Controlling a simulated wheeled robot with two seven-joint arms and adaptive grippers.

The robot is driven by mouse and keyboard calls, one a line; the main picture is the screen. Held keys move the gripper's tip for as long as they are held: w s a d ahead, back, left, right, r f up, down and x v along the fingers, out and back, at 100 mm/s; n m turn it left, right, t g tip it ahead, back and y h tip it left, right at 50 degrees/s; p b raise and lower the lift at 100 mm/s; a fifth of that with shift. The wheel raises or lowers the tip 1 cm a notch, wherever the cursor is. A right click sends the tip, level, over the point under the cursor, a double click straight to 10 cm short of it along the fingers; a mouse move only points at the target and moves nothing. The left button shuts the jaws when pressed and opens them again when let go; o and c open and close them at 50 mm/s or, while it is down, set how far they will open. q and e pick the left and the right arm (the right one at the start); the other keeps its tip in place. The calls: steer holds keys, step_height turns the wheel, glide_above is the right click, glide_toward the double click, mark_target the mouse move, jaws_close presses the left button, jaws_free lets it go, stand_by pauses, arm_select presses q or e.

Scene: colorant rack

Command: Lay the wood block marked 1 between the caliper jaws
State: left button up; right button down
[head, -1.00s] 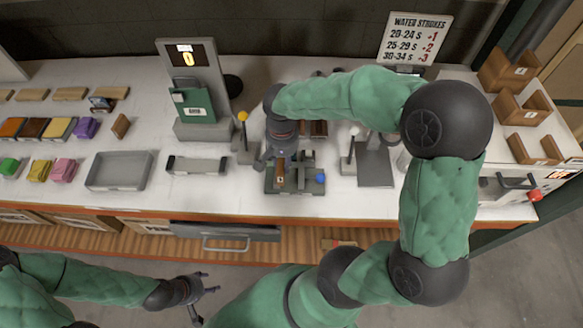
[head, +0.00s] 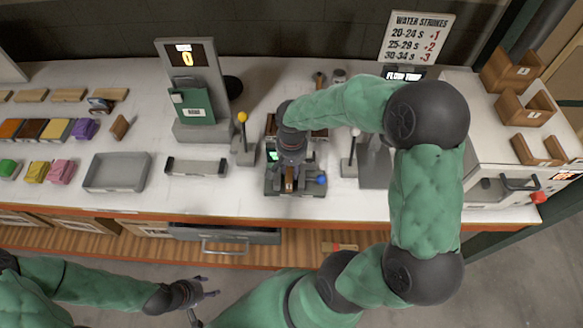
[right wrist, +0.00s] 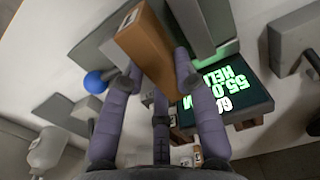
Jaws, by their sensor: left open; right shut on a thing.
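The wood block (right wrist: 150,45) is brown, with a white label whose mark I cannot read. It also shows in the head view (head: 290,182). My right gripper (head: 290,162) is shut on it, with fingers on both sides in the right wrist view (right wrist: 158,68). The block is at the grey caliper (head: 310,190), between its grey jaw parts; I cannot tell whether it rests on the bed. The caliper has a blue knob (head: 321,180) and a screen (right wrist: 235,88) with green text, including "HELD" and "55.0". My left gripper (head: 207,294) is open and empty, in front of the counter.
A yellow-knobbed lever (head: 243,130) stands left of the caliper and a white-knobbed lever (head: 352,150) right of it. A grey tray (head: 118,187) and a long dark-ended holder (head: 196,167) lie to the left. Colored blocks stand at far left.

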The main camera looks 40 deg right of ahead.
mark_target(291, 168)
steer(key=c, duration=0.9)
jaws_free()
steer(key=shift+f, duration=0.15)
steer(key=shift+c, duration=0.2)
steer(key=shift+r, duration=0.25)
step_height(291, 168, up, 12)
steer(key=p, duration=0.2)
steer(key=shift+f, duration=0.1)
